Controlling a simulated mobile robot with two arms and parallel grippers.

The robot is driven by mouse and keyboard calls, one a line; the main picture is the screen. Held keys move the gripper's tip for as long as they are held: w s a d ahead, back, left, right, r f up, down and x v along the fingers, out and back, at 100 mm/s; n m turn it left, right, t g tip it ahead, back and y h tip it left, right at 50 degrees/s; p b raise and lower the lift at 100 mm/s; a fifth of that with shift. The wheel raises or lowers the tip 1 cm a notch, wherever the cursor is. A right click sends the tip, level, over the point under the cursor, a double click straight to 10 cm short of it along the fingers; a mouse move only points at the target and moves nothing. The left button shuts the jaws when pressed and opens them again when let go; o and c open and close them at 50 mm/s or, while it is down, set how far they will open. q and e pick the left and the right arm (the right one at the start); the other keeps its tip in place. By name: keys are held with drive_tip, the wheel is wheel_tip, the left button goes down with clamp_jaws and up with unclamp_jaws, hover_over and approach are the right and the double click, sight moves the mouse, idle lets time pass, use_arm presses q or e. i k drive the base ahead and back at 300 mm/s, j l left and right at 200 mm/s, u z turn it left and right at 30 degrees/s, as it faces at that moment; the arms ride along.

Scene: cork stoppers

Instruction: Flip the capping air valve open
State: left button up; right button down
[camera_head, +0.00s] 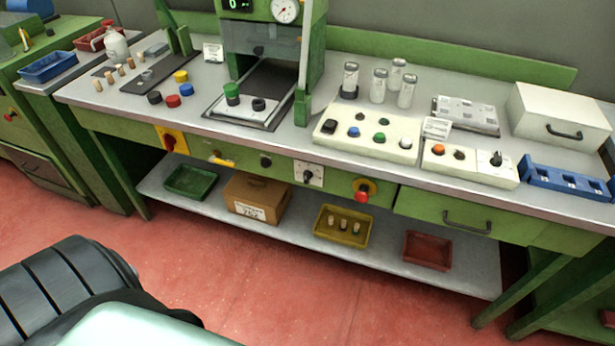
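The front panel of the green workbench carries several controls. A small lever with a yellow handle (222,160) lies nearly level on the panel and looks like the air valve; its label is too small to read. To its left is a red rotary handle on a yellow plate (172,140). Neither of my grippers is in view, and nothing touches these controls.
A green press with a gauge (285,10) stands on the benchtop (200,80). A button panel (368,135), glass jars and a white box (560,115) stand to the right. The lower shelf (290,220) holds trays and a cardboard box (257,197). Red floor in front is open.

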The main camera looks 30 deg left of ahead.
sight(213, 159)
drive_tip(key=u, duration=1.65)
